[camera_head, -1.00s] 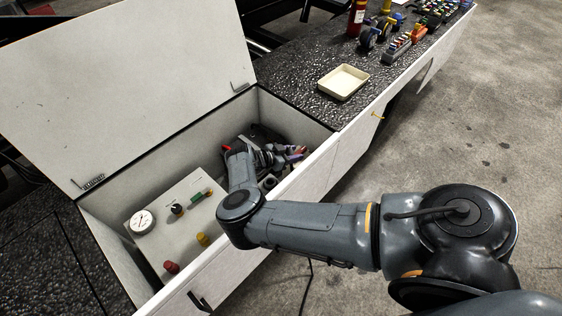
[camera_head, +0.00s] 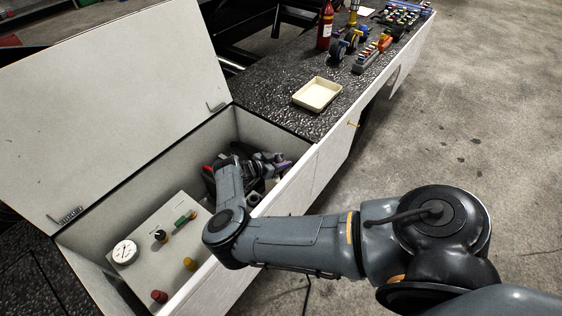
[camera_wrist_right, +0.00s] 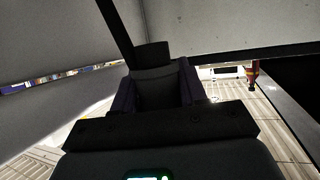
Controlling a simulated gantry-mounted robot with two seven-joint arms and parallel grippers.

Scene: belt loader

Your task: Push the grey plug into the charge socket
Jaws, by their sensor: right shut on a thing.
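My right gripper (camera_head: 276,165) is down inside the open compartment of the white loader body (camera_head: 150,175), near its far right end. The right wrist view shows its two dark purple-tinted fingers (camera_wrist_right: 157,92) shut on a dark grey block-like piece, the grey plug (camera_wrist_right: 154,56), which sticks out beyond them. In the head view the plug cannot be made out among the gripper parts. I cannot make out the charge socket in either view. My left gripper is not in view.
A panel with a round gauge (camera_head: 124,252), a green switch (camera_head: 185,218), a red knob (camera_head: 159,296) and a yellow knob (camera_head: 190,264) lies left of my forearm. The raised lid (camera_head: 100,90) stands behind. A cream tray (camera_head: 317,94) sits on the dark top.

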